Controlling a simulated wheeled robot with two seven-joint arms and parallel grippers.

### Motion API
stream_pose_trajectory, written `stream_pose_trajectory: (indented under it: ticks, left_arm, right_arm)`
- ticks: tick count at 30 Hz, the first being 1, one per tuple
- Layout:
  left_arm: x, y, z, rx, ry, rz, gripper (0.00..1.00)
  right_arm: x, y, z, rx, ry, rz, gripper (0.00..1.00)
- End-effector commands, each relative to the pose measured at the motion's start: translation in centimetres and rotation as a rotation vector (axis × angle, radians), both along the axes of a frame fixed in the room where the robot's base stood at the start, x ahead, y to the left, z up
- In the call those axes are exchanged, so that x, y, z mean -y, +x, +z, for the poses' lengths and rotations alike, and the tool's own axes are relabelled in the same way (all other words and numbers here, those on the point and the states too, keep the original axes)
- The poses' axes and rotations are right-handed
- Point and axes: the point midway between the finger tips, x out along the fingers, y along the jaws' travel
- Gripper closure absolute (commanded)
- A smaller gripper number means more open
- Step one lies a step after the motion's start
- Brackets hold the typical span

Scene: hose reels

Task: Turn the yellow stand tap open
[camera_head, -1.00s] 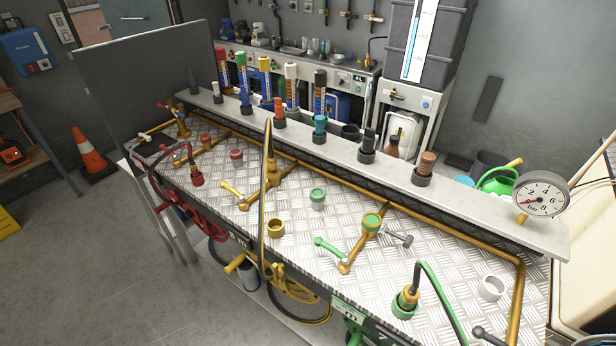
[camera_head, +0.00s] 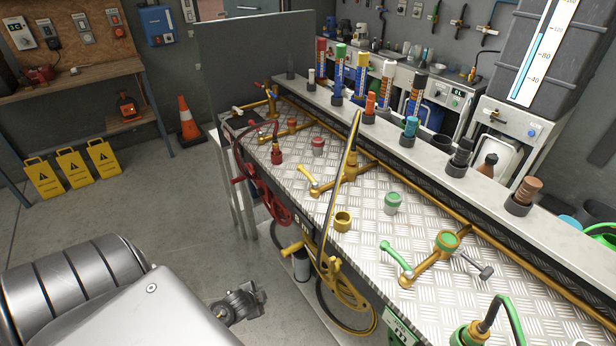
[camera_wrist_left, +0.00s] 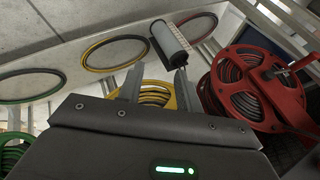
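The yellow stand tap (camera_head: 349,182) stands on the bench's chequer-plate top, on a brass pipe branch. Its yellow lever (camera_head: 309,179) points out to the left, and a black-and-yellow hose rises beside it. My left arm enters at the lower left of the head view, well short of the tap. In the left wrist view my left gripper (camera_wrist_left: 157,87) has its two fingers apart with nothing held. It faces hose reels under the bench, and the tap is not visible there. My right gripper is in neither view.
The yellow reel (camera_head: 345,290) and red reel (camera_head: 263,195) hang on the bench front. A green-handled tap (camera_head: 396,257) stands right of the yellow one, and a yellow collar (camera_head: 343,221) sits in front. A grey panel (camera_head: 255,62) stands at the bench's left end.

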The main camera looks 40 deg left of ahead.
Motion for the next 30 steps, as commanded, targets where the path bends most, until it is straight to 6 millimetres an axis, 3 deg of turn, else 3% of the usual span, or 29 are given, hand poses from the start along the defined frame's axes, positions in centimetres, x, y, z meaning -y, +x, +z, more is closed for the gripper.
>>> stream_pose_trajectory:
  ticks: [1, 3, 6, 9, 12, 15, 18, 21, 30]
  left_arm:
    - [-1.4, 3.7, 3.9, 0.076, 0.066, -0.065, 0.65]
    - [-2.2, 7.7, 10.4, 0.165, 0.16, -0.154, 0.65]
    - [-1.7, 11.2, 19.5, 0.28, 0.286, -0.277, 0.65]
    - [0.1, 12.5, 27.0, 0.37, 0.388, -0.381, 0.65]
    - [1.6, 12.9, 32.8, 0.444, 0.484, -0.47, 0.65]
    - [1.3, 14.2, 37.4, 0.51, 0.614, -0.553, 0.65]
    - [1.2, 14.9, 39.9, 0.551, 0.694, -0.6, 0.65]
    - [1.2, 15.2, 41.0, 0.569, 0.729, -0.622, 0.65]
    - [1.0, 16.7, 41.0, 0.574, 0.733, -0.621, 0.65]
  right_arm:
    - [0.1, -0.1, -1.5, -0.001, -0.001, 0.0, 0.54]
    - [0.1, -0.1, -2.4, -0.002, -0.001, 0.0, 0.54]
    - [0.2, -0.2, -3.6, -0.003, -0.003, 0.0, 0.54]
    - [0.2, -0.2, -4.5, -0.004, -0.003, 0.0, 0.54]
    - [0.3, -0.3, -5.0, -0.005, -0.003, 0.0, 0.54]
    - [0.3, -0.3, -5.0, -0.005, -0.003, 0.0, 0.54]
    - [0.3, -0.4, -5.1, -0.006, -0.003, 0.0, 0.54]
    - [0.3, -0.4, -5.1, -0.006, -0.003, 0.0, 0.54]
    - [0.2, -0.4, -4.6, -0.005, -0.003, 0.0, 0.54]
